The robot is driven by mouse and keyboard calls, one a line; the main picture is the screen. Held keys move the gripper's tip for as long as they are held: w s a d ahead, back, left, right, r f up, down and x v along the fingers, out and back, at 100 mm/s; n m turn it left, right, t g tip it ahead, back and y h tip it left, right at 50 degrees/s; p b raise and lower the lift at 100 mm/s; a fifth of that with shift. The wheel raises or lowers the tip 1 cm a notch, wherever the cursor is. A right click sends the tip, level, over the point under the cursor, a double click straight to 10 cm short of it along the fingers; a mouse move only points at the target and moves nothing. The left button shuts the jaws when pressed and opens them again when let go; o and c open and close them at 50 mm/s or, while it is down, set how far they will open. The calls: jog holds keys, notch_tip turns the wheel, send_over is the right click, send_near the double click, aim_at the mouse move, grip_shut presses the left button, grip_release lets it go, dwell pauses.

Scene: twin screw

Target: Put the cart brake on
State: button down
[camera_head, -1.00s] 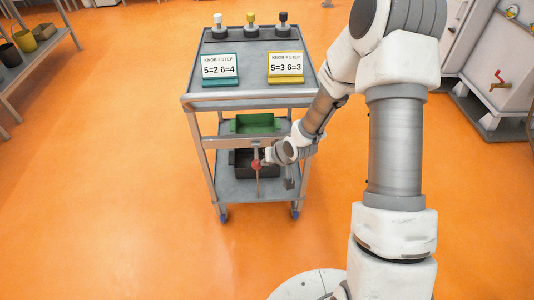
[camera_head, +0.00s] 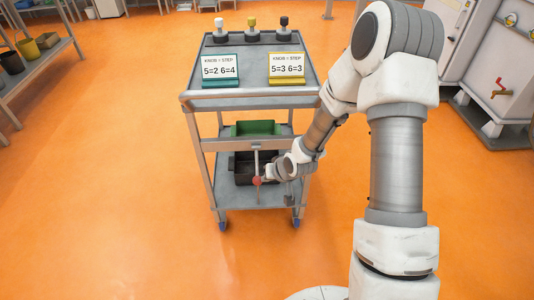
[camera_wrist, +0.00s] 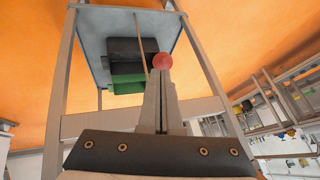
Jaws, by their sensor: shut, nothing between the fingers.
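The cart (camera_head: 205,190) is a grey two-shelf trolley standing in front of me. Its brake lever is a thin rod (camera_head: 257,160) hanging at the near side below the top, with a red knob (camera_head: 257,181) at its lower end, in front of the lower shelf. My gripper (camera_head: 265,179) is just right of the knob. In the wrist view my shut fingers (camera_wrist: 161,85) point at the red knob (camera_wrist: 163,61), which sits right at their tips, touching or almost touching. Nothing is between the fingers. The exact contact is partly hidden.
On the cart top stand a green-based sign (camera_head: 220,68), a yellow-based sign (camera_head: 284,67) and three knobs at the back. The lower shelf holds a green bin (camera_head: 255,128) and a dark bin (camera_head: 242,168). Shelving stands left and a cabinet right; orange floor is clear around.

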jog(key=shift+r+p, duration=0.6)
jog(key=shift+r, duration=0.2)
